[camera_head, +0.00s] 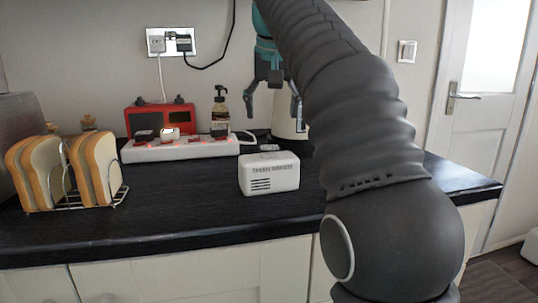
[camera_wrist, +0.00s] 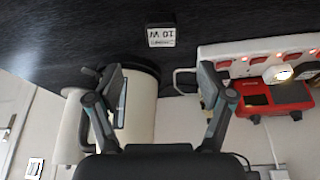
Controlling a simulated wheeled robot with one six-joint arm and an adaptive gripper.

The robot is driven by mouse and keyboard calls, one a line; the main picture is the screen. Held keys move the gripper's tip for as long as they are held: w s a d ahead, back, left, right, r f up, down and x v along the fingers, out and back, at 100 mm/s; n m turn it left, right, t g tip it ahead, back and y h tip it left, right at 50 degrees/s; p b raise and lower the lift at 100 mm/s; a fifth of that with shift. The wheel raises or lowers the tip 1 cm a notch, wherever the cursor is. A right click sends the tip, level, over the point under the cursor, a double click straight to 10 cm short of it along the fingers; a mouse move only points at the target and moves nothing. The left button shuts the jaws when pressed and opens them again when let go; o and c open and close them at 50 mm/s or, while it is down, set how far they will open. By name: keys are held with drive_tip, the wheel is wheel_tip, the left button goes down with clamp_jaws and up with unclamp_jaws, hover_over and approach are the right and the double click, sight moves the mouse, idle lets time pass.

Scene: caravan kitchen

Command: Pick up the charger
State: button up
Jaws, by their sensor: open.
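A small dark block with a white face (camera_wrist: 161,37), marked with what looks like "10 W", lies on the dark worktop in the wrist view; I take it as the charger. In the head view a small pale-topped item (camera_head: 270,147), probably the same block, lies behind a white vented box (camera_head: 269,175). My gripper (camera_head: 274,120) is open and empty, pointing down above the back of the worktop, over that item. In the wrist view my fingers (camera_wrist: 161,75) are spread apart, with the block beyond the tips and touching neither.
A white power strip (camera_head: 185,151) with plugs lies left, before a red device (camera_head: 161,117) and a pump bottle (camera_head: 220,112). A cream kettle-like appliance (camera_head: 287,120) stands behind my gripper. A toast rack (camera_head: 97,197) is far left.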

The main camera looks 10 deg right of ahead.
sight(270, 147)
drive_tip(key=b+x, duration=0.2)
drive_tip(key=x, duration=0.9)
drive_tip(key=shift+a, duration=0.15)
drive_tip(key=c, duration=1.2)
